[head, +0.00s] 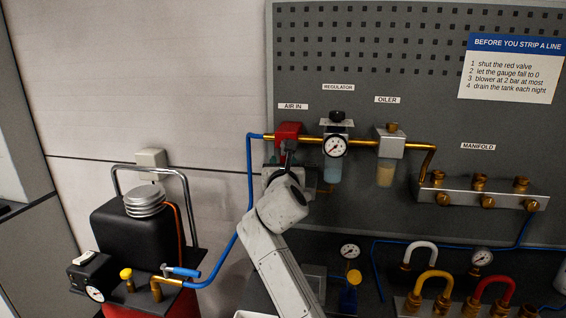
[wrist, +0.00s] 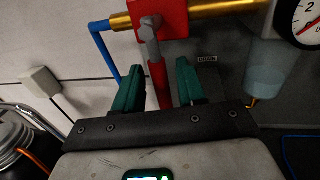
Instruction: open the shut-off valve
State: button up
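The shut-off valve is a red block (head: 289,131) on the brass pipe under the AIR IN label; it also shows at the top of the wrist view (wrist: 172,22). A grey pivot (wrist: 151,35) sits on its front, and a red lever (wrist: 157,78) hangs down from it, across the line of the pipe. My gripper (wrist: 159,84) is open, with one dark green finger on each side of the lever. Gaps show between lever and fingers. The lever's lower end is hidden behind the gripper body. In the head view my arm hides most of the lever.
The gauge (head: 334,146) and regulator bowl (head: 332,170) are close to the right of the valve. The blue hose (head: 249,180) runs down on the left to the black compressor (head: 135,235). The oiler (head: 390,146) and manifold (head: 480,195) lie farther right.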

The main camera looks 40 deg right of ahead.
jog(key=shift+w+d, duration=0.3)
jog(key=shift+w, duration=0.05)
grip_shut()
dwell(0.5)
